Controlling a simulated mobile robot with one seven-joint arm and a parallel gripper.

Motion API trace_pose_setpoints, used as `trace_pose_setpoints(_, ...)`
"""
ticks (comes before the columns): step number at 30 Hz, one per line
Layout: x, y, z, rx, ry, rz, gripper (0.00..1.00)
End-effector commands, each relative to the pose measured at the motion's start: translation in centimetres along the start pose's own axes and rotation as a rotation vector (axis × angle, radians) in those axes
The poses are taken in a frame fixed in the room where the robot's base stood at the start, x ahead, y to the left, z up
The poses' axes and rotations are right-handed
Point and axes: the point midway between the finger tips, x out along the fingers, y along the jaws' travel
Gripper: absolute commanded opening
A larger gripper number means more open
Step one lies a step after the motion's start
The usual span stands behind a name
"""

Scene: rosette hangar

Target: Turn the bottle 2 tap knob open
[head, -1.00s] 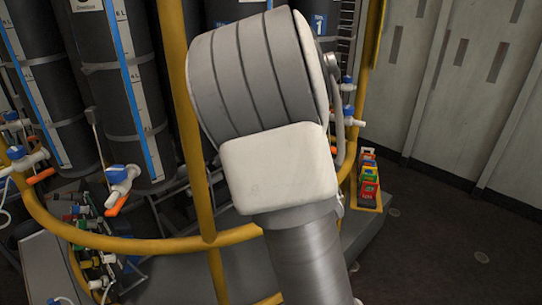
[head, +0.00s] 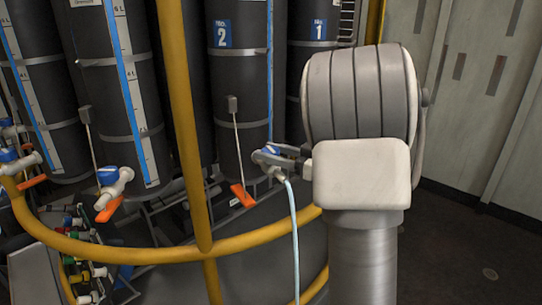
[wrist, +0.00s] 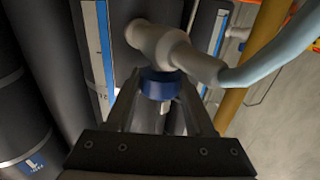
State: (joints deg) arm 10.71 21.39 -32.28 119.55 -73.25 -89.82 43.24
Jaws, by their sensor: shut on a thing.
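Bottle 2 (head: 236,85) is a tall dark cylinder with a blue number 2 label. Its tap has a blue knob (head: 265,155) and a pale hose (head: 294,235) hanging down from it. My gripper (head: 283,153) reaches the tap from the right in the head view. In the wrist view my gripper (wrist: 160,98) has its fingers on both sides of the blue knob (wrist: 159,84), shut on it. The white tap body (wrist: 160,43) lies just beyond the knob, with the pale hose (wrist: 270,65) running right. My fingertips are partly hidden behind the tap in the wrist view.
A yellow rail (head: 120,255) curves in front of the bottles, with a yellow post (head: 186,120) left of the tap. Bottle 1 (head: 312,65) stands to the right. Another tap (head: 112,182) is at left. An orange handle (head: 243,196) hangs below bottle 2. Open floor lies at right.

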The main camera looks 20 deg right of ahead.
Motion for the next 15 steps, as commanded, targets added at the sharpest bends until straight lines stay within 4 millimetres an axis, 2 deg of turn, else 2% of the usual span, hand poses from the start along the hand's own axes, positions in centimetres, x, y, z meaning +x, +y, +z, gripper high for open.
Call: trace_pose_setpoints(15,0.09,-0.06,0.19,0.003,-0.003,-0.099,0.00)
